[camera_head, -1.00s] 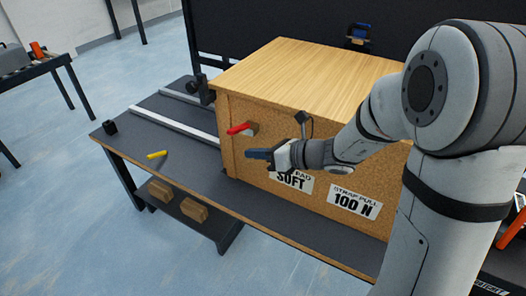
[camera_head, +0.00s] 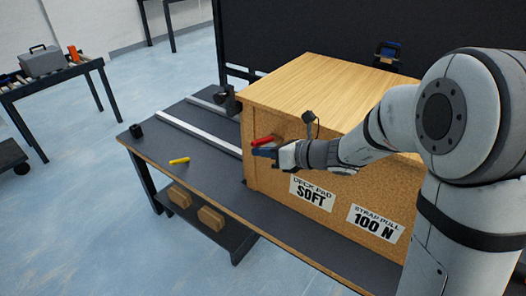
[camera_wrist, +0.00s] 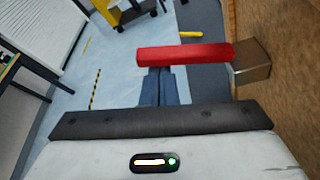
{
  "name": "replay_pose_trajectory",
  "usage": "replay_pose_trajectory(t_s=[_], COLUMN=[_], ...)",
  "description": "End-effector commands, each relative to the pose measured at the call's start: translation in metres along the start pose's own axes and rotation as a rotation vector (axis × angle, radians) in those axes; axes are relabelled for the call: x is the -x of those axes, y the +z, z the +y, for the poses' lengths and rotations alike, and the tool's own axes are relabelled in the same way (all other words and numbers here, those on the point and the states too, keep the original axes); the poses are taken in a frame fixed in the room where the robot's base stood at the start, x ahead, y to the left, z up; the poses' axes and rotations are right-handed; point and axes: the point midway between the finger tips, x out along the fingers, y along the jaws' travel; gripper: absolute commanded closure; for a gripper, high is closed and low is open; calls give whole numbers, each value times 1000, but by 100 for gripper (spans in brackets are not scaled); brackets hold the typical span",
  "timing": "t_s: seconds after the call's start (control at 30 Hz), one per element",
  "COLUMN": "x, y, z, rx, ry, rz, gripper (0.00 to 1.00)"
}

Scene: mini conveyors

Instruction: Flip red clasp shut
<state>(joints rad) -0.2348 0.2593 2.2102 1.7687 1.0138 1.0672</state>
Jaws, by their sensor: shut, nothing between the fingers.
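The red clasp (camera_head: 263,140) is a short red lever on a metal block (camera_wrist: 252,64) on the front face of a large wooden crate (camera_head: 330,165). In the wrist view the red clasp (camera_wrist: 185,54) lies across the picture, its free end to the left and its block against the crate at the right. My gripper (camera_head: 262,152) is shut and empty. Its dark blue fingers (camera_wrist: 160,84) point at the lever and their tips show right at its lower edge. I cannot tell whether they touch it.
The crate stands on a dark bench (camera_head: 200,155) with metal rails. A yellow marker (camera_head: 179,161) and a small black block (camera_head: 136,131) lie on the bench's left part. Labels (camera_head: 312,192) are on the crate front. The bench's left end is mostly free.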

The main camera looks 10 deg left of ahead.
Motion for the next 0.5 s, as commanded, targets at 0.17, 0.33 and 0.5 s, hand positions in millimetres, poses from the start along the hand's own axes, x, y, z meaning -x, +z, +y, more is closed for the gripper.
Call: replay_pose_trajectory(t_s=[0.17,0.33,0.5], x=[4,8,10], y=[4,12,20], z=[1,2,2], rx=[-34,-118,-227], ry=[12,40,80], rz=[2,2,1], gripper=[100,100,100])
